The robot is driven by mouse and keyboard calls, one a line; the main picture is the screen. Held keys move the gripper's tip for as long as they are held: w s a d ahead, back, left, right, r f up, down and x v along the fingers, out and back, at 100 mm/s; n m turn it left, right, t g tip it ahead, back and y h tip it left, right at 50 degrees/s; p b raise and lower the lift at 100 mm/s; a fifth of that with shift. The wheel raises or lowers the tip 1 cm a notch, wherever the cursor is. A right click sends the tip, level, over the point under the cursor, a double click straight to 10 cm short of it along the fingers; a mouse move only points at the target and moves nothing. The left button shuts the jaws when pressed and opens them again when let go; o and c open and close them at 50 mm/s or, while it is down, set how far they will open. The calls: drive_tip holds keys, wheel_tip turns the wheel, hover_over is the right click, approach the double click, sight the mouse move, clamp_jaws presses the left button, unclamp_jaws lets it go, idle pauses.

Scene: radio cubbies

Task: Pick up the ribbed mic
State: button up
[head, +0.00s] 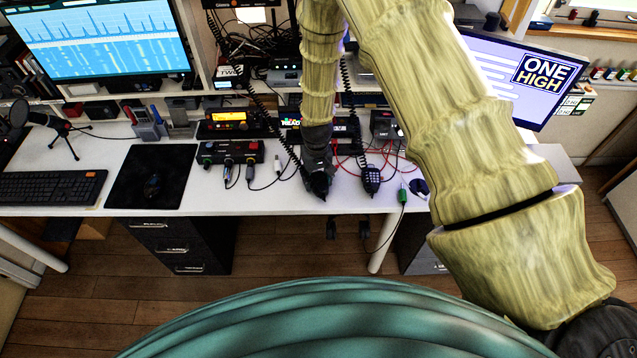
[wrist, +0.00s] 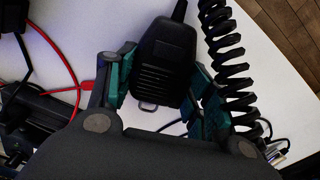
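The ribbed mic (wrist: 163,62) is black with ridges across its face and a small metal loop at its lower end. In the wrist view it lies between the two teal finger pads of my gripper (wrist: 162,75). The pads are close along both its sides; whether both press on it, I cannot tell. In the head view my gripper (head: 318,190) points down at the desk's front edge and hides most of the mic.
A second handheld mic (head: 370,179) with a keypad lies just right of my gripper. A coiled cord (wrist: 228,55) runs beside the right finger. A control box (head: 231,151) with cables stands to the left. Red wires (head: 402,155) lie to the right.

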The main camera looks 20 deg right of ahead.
sight(318, 180)
drive_tip(key=shift+r, duration=0.15)
drive_tip(key=shift+r+b, duration=0.7)
drive_tip(key=shift+r, duration=0.2)
drive_tip(key=shift+s+r+b, duration=0.35)
drive_tip(key=shift+r+b, duration=0.2)
drive_tip(key=shift+r, duration=0.05)
drive_tip(key=s+b, duration=0.1)
drive_tip(key=s, duration=0.4)
drive_tip(key=s+a+r+b, duration=0.1)
drive_tip(key=s+b, duration=0.1)
drive_tip(key=s, duration=0.3)
drive_tip(key=s+a+b, duration=0.1)
drive_tip(key=s, duration=0.4)
drive_tip(key=shift+s+r, duration=0.1)
drive_tip(key=shift+r, duration=0.25)
drive_tip(key=shift+d, duration=0.1)
